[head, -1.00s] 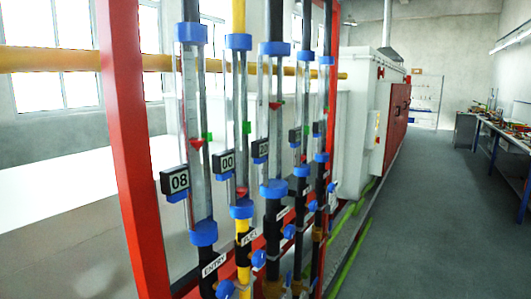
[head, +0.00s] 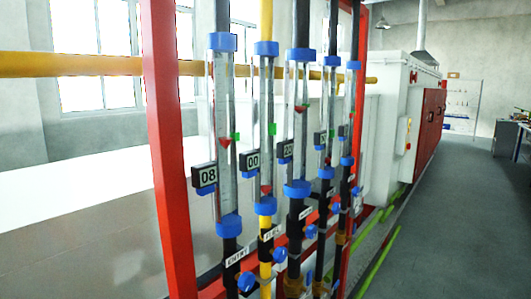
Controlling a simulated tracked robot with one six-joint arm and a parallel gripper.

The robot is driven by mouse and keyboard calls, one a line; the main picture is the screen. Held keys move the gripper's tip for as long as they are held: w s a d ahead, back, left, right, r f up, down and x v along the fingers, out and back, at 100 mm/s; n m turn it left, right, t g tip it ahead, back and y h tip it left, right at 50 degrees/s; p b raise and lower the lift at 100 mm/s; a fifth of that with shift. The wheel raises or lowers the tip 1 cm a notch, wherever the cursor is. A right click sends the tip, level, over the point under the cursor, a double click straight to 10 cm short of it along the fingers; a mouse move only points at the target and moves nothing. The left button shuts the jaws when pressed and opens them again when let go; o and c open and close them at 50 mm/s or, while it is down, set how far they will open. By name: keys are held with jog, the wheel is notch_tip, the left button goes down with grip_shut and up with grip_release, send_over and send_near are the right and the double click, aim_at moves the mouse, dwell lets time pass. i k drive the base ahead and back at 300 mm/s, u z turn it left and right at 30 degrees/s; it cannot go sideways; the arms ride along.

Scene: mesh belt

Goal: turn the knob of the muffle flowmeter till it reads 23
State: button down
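Several flowmeters stand in a row in a red frame, each a clear tube between blue collars. The nearest flowmeter (head: 224,140), labelled ENTRY, displays 08. The second flowmeter (head: 265,120), on a yellow pipe and labelled FUEL, displays 00. The third flowmeter (head: 299,120) has a display (head: 286,150) that seems to start with 2; its second digit is unclear. The displays and labels farther back are too small to read, so I cannot tell which flowmeter is the muffle one. Blue knobs, such as the nearest knob (head: 246,281), sit low on the pipes. My gripper is not in view.
The red frame post (head: 168,150) stands left of the flowmeters. A white furnace body (head: 388,130) with a red door (head: 431,120) stands behind them. Green rails (head: 380,262) run along the floor at its foot. The grey floor (head: 445,230) on the right is open.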

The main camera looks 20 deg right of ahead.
aim_at(311, 231)
jog(key=u, duration=1.05)
jog(key=k, duration=1.15)
jog(key=z, duration=0.85)
jog(key=i, duration=0.95)
jog(key=z, duration=0.05)
